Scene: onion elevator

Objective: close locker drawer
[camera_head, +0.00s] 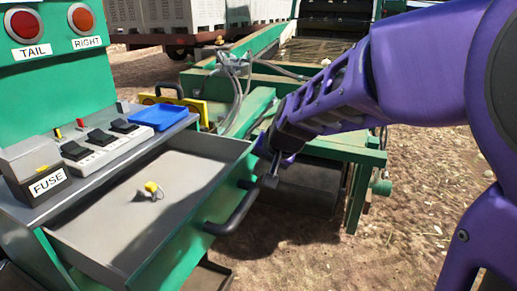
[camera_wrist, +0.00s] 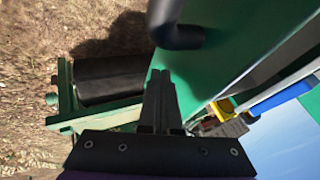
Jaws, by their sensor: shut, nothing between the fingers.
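The locker drawer (camera_head: 105,225) is pulled out below the grey worktop, with a grey inside and a green front. Its dark bar handle (camera_head: 238,210) is on the green front, and the handle also shows at the top of the wrist view (camera_wrist: 178,35). My gripper (camera_head: 269,180) is shut and empty, just outside the drawer front near the handle's far end. In the wrist view my gripper's fingers (camera_wrist: 159,80) are together, pointing along the green drawer front (camera_wrist: 215,60). I cannot tell whether they touch it.
A small yellow-topped part (camera_head: 152,188) lies in the drawer. The worktop above holds a fuse box (camera_head: 38,175), a row of switches (camera_head: 100,145) and a blue tray (camera_head: 158,116). A green machine frame with a dark roller (camera_head: 312,188) stands behind my gripper. Bare ground lies right.

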